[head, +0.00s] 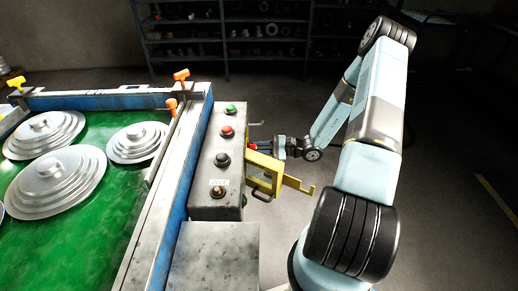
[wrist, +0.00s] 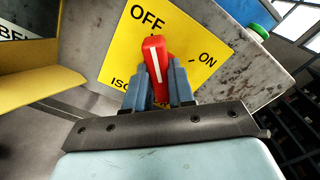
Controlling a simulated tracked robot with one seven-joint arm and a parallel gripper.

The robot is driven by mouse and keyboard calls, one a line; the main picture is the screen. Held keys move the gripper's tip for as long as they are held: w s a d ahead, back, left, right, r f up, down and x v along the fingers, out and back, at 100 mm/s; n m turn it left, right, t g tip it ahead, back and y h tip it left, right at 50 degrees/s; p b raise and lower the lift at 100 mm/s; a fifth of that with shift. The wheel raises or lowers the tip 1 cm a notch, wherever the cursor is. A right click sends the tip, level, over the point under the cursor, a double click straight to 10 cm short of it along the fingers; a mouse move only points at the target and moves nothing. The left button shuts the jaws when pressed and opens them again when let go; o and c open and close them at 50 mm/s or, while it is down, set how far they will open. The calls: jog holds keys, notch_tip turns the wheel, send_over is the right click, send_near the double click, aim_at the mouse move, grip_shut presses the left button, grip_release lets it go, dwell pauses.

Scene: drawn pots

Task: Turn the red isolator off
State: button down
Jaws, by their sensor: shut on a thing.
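The red isolator handle (wrist: 154,62) has a white line and sits on a yellow plate (wrist: 193,38) marked OFF and ON. The white line points up the picture, towards the OFF word, with ON off to the right. My gripper (wrist: 158,82) is shut on the handle, with one blue-grey finger on each side. The handle's base and part of the plate's lower lettering are hidden by the fingers. In the head view, my gripper (head: 272,147) reaches the right side of the grey control box (head: 218,165), where the handle is hard to make out.
A yellow guard or bracket (head: 264,172) sticks out from the box just below my gripper; a yellow panel (wrist: 28,80) shows at left in the wrist view. Buttons, including a green one (head: 231,109), top the box. A green table (head: 110,215) with pale stepped discs stands left.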

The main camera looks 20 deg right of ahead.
jog(key=shift+s+a+f+n, duration=0.1)
jog(key=shift+s+a+n, duration=0.1)
jog(key=shift+n, duration=0.2)
jog(key=c, duration=1)
grip_release()
jog(key=shift+d, duration=0.1)
jog(key=shift+o, duration=0.2)
jog(key=shift+d, duration=0.15)
jog(key=v, duration=1.3)
jog(key=shift+d, duration=0.25)
